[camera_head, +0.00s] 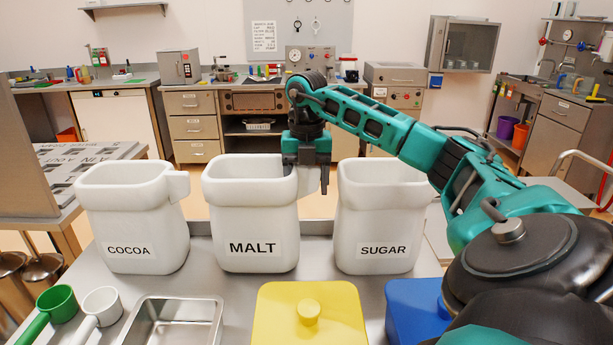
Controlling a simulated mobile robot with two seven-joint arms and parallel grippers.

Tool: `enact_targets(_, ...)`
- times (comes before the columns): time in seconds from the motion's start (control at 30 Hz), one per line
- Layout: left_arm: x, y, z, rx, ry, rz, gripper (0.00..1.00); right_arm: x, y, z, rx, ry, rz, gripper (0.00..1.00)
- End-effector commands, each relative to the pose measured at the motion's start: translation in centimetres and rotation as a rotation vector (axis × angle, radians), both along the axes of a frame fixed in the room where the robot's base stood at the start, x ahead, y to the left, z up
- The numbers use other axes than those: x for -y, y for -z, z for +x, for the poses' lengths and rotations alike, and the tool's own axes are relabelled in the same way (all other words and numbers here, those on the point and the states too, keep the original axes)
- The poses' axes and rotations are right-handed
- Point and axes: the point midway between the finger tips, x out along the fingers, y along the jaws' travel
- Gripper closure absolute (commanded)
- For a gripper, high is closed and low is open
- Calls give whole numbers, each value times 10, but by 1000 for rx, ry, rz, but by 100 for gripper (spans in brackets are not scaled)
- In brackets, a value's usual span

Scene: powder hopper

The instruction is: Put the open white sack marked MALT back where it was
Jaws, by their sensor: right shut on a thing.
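The open white sack marked MALT (250,215) is upright in the middle of the steel table, between the sack marked COCOA (130,215) on its left and the sack marked SUGAR (380,220) on its right. My right gripper (307,172) points down at the upper right side of the MALT sack and is shut on it there. My left gripper is not in view.
In front are a green scoop (55,305), a white scoop (98,308), a steel tray (175,322), a yellow lid (310,318) and a blue lid (412,305). Narrow gaps separate the sacks. Bare steel table (215,270) shows between them and the front items.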

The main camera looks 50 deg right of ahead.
Motion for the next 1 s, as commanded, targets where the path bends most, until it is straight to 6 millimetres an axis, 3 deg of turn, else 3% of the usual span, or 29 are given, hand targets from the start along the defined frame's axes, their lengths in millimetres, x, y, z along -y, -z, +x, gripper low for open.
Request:
enact_targets(0.9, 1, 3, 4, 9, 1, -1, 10, 0, 11, 0, 0, 0, 0, 76)
enact_targets(0.93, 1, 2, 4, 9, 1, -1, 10, 0, 10, 0, 0, 0, 0, 31)
enact_targets(1.0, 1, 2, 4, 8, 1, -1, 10, 0, 10, 0, 0, 0, 0, 24)
